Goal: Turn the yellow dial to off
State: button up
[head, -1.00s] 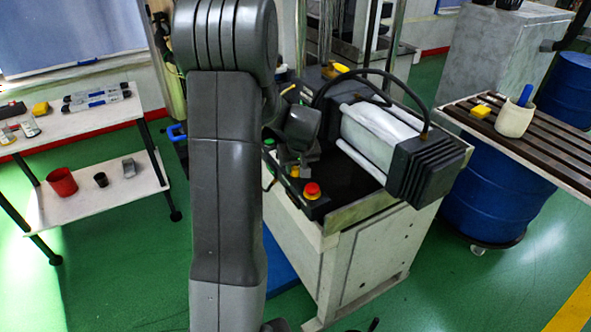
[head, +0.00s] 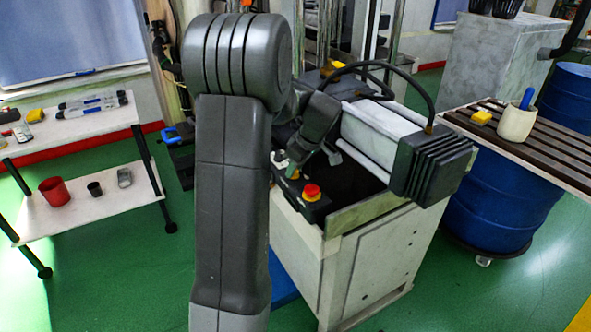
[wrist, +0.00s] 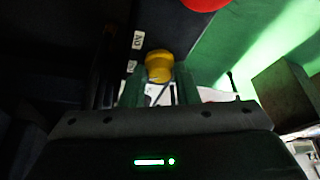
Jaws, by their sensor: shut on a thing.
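The yellow dial (wrist: 158,65) shows in the wrist view, on the dark control box, between the two greenish fingers of my gripper (wrist: 158,92). My gripper is shut on the dial. Small white labels (wrist: 138,40) with dark lettering sit beside the dial; I cannot tell from them which way its pointer is set. In the head view my gripper (head: 291,169) reaches down to the control box (head: 316,208) at the front of the machine, and it mostly hides the dial there.
A red emergency button (head: 312,192) on a yellow base stands close to my gripper. It also shows at the top of the wrist view (wrist: 205,3). A grey motor-like block (head: 432,166) and a black cable (head: 425,92) are to the right. A slatted bench (head: 545,150) stands farther right.

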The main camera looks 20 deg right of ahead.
dwell(0.5)
jog(key=o, duration=1)
jog(key=shift+c, duration=0.2)
jog(key=v, duration=1.3)
jog(key=shift+r, duration=0.35)
jog(key=shift+s+d, duration=0.1)
jog(key=shift+s, duration=0.05)
jog(key=x, duration=1.4)
jog(key=shift+r, duration=0.15)
